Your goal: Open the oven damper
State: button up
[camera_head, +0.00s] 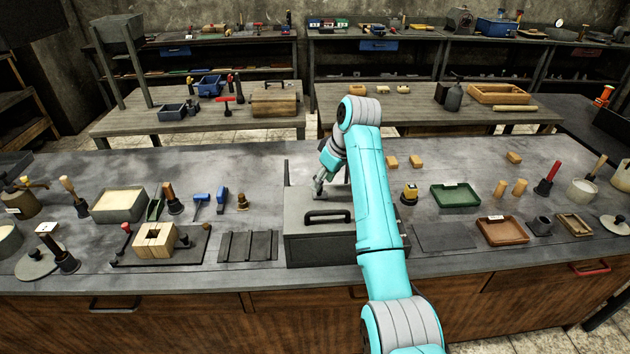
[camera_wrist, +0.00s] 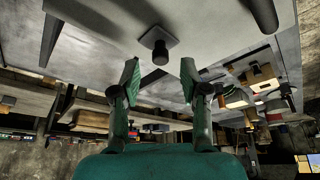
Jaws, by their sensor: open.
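A small dark knob on a square plate (camera_wrist: 157,42), which looks like the damper, stands on that surface. My gripper (camera_head: 318,192) is over the oven top, pointing down. In the wrist view, my gripper (camera_wrist: 159,76) is open, its two green fingers apart on either side of the knob, with nothing held. The knob is not clear in the head view.
A ribbed dark plate (camera_head: 248,246) lies left of the oven. A wooden mould box (camera_head: 155,241) lies further left. Bare bench shows between these things.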

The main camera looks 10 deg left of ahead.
jog(key=shift+x, duration=1.25)
grip_shut()
